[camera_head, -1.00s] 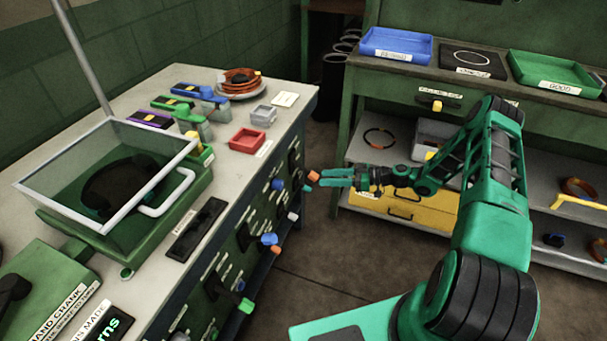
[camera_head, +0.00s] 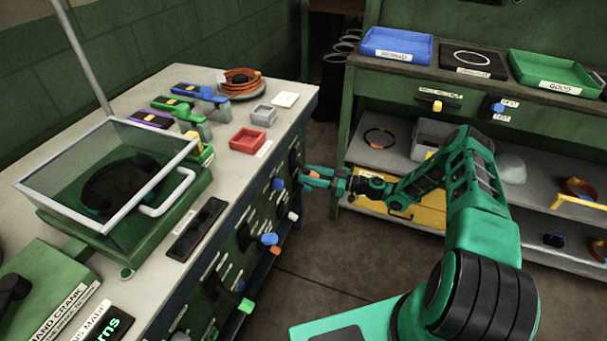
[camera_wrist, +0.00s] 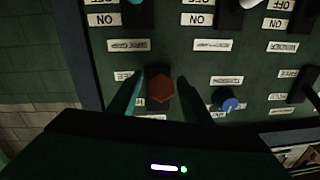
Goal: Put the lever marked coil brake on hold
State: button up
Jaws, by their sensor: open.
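A lever with an orange knob (camera_head: 314,174) sticks out from the far end of the bench's front panel. In the wrist view, which is upside down, the orange knob (camera_wrist: 160,90) stands between my two fingers. My gripper (camera_head: 308,180) is open around it, one finger on each side. I cannot tell whether either finger touches it. The small name plates near this lever are too blurred to read surely, so I cannot confirm the coil brake marking or its position.
A blue knob (camera_wrist: 227,101) sits beside the gripper in the wrist view, with a black lever (camera_wrist: 302,84) farther right. Several other coloured levers line the bench front. A red tray (camera_head: 249,140) sits on the bench top above. Floor lies open below.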

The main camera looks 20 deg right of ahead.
jog(key=shift+x, duration=1.35)
